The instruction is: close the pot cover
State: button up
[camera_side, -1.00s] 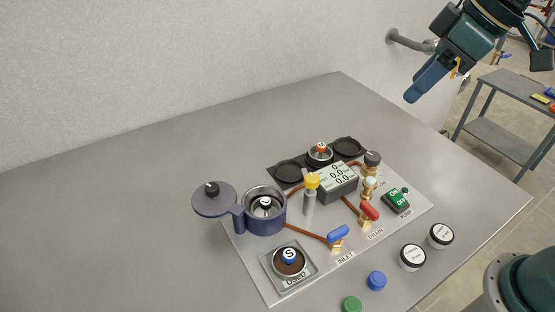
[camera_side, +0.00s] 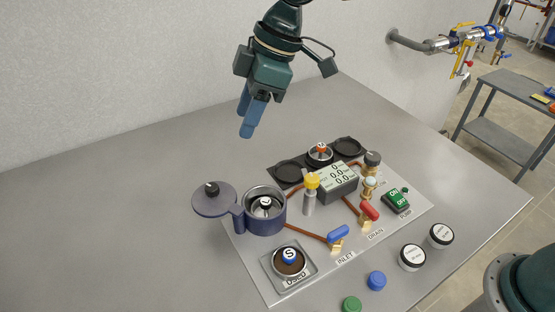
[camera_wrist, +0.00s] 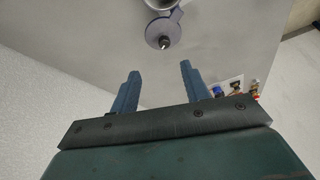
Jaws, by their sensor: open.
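The dark blue-grey pot (camera_side: 262,214) stands on the left part of the grey panel. Its mouth is uncovered and a small white-topped part shows inside. The round pot cover (camera_side: 216,199) with a black knob is swung out to the left of the pot, joined to its side. My gripper (camera_side: 249,121) has blue fingers and hangs above the table, behind and well above the pot. It touches nothing. In the wrist view my gripper (camera_wrist: 158,76) is open and empty, with the cover (camera_wrist: 163,34) and part of the pot (camera_wrist: 160,4) beyond the fingertips.
Right of the pot stand a yellow-topped post (camera_side: 311,190), a display box (camera_side: 337,181), and blue (camera_side: 338,234) and red (camera_side: 369,210) valve handles. A used-plate holder (camera_side: 289,262) lies in front. The table is bare to the left and behind.

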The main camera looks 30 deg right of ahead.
aim_at(212, 186)
jog(key=shift+w+a+f+n, duration=0.2)
jog(key=shift+a+f, duration=0.2)
jog(key=shift+a, duration=0.2)
jog(key=shift+w+a+f+n, duration=0.1)
jog(key=shift+a+f+n, duration=0.1)
jog(key=shift+a+f, duration=0.25)
jog(key=shift+a, duration=0.15)
jog(key=shift+s+x, duration=0.2)
jog(key=shift+x, duration=6.55)
grip_shut()
